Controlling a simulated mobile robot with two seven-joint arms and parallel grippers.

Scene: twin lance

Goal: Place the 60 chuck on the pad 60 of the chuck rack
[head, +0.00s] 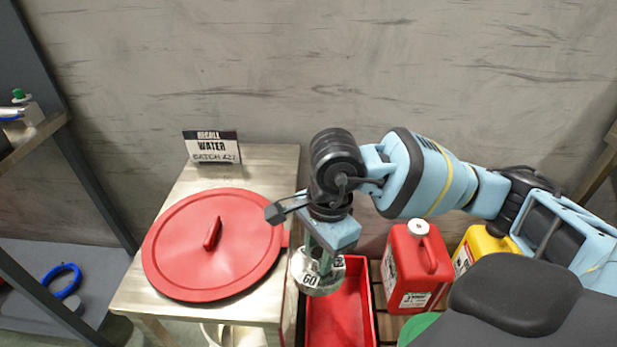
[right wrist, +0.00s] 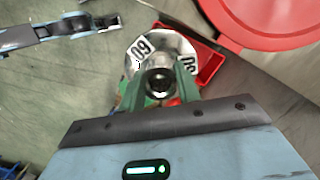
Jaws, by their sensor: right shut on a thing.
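I cannot see the chuck rack or pad 60 in either view.
A steel table (head: 262,165) carries a large red round lid (head: 180,245) and a RECALL WATER sign (head: 212,147). A red tray (head: 340,315) lies below the chuck. Red (head: 415,265) and yellow (head: 478,245) jugs stand to the right. A dark shelf frame is at far left.

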